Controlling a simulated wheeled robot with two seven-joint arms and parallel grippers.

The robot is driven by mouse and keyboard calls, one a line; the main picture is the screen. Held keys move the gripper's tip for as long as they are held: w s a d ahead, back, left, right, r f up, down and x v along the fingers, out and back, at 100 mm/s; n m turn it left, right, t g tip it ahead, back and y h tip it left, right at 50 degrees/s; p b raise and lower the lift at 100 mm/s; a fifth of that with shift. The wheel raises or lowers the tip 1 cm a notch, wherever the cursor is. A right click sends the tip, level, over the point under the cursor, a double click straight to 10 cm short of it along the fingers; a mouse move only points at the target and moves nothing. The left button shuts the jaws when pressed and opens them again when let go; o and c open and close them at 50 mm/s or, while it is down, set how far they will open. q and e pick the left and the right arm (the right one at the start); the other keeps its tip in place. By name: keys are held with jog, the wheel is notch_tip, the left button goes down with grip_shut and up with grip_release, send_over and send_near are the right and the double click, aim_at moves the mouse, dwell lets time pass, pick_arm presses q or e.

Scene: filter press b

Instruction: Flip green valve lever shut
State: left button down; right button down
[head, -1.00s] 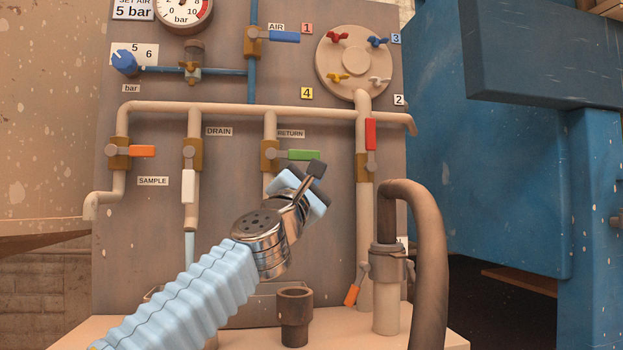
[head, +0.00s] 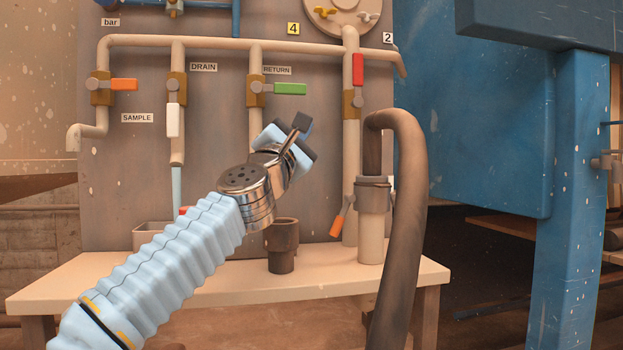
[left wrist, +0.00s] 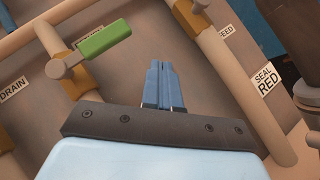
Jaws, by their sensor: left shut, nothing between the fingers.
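The green valve lever (head: 290,89) is on the RETURN pipe and points sideways to the right, across the upright pipe. In the left wrist view the green lever (left wrist: 103,38) lies at the upper left, apart from the fingers. My left gripper (head: 303,124) is just below and right of the lever in the head view, not visibly touching it. In the left wrist view my left gripper's fingers (left wrist: 158,84) are together with nothing between them. My right gripper is not in view.
Other levers nearby are the orange SAMPLE lever (head: 124,85), the white DRAIN lever (head: 173,120) and the red lever (head: 358,70). A thick brown hose (head: 410,190) arches at the right. A dark cup-shaped fitting (head: 282,245) stands on the bench (head: 310,270).

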pick_arm(q)
jog(key=s+d+f, duration=0.2)
jog(key=s+f, duration=0.5)
dwell(0.5)
